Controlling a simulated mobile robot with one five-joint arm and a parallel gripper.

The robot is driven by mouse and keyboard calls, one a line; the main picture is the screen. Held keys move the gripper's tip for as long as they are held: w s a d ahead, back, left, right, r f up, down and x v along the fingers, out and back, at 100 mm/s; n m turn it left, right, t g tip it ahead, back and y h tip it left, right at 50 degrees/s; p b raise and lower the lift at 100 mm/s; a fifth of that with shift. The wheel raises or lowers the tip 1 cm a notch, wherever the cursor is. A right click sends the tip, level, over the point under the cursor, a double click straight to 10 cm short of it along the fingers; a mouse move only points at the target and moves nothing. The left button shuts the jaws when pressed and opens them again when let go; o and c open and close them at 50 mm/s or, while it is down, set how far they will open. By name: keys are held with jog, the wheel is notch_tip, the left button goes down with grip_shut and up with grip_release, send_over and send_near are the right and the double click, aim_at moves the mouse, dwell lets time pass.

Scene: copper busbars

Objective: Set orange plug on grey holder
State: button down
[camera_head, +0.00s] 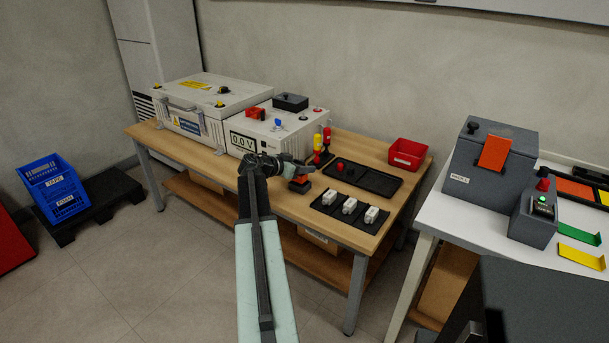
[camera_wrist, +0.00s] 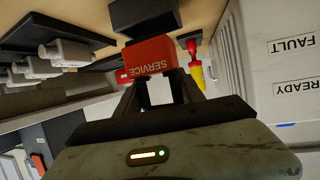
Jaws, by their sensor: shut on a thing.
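My gripper (camera_head: 296,168) reaches over the front of the wooden workbench. In the wrist view my gripper (camera_wrist: 160,92) is shut on an orange-red plug (camera_wrist: 150,56) lettered SERVICE. A dark grey block (camera_wrist: 145,14), which looks like the grey holder, lies just beyond the plug. In the head view this dark block (camera_head: 299,187) shows on the bench right below my fingertips. The plug is mostly hidden by the gripper there. I cannot tell whether the plug touches the block or is seated on it.
A black tray with white parts (camera_head: 349,207) lies right of my gripper. A black tray (camera_head: 372,180) and a red bin (camera_head: 407,153) are behind it. Red and yellow tools (camera_head: 322,146) stand close behind my gripper. A white unit (camera_head: 266,133) stands left.

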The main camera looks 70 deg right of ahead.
jog(key=shift+d, duration=0.6)
notch_tip(320, 180, down, 4)
jog(key=b, duration=0.4)
jog(key=shift+r, duration=0.2)
jog(key=shift+f, duration=0.15)
jog(key=c, duration=0.7)
grip_release()
